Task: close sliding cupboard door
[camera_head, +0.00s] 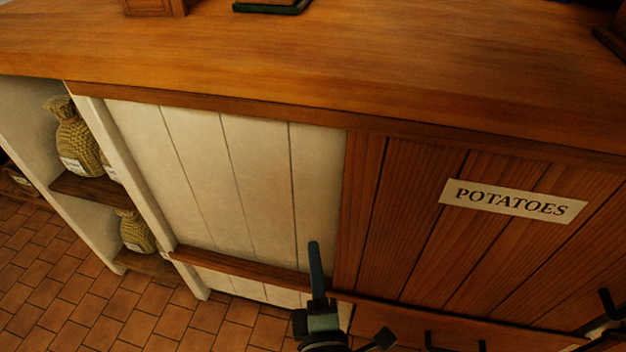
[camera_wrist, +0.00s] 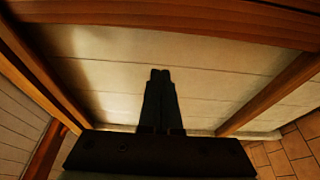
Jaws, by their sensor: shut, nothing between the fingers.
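The cupboard's brown plank door (camera_head: 410,220) has a POTATOES label (camera_head: 512,201) and fills the right of the cupboard front in the head view. To its left, white boards (camera_head: 235,180) show between the wooden top and lower rails. I cannot tell whether these boards are a panel or the cupboard's inside. My gripper (camera_head: 315,250) is shut and empty, in front of the white boards and just left of the brown door's left edge. In the wrist view my gripper (camera_wrist: 160,75) points at the white boards (camera_wrist: 220,88); I cannot tell whether it touches anything.
A wooden countertop (camera_head: 330,70) overhangs the cupboard front. Open shelves (camera_head: 95,188) with woven sacks (camera_head: 78,145) stand at the left. A dark handle (camera_head: 455,346) shows below the brown door. Tiled floor (camera_head: 60,280) is clear at the lower left.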

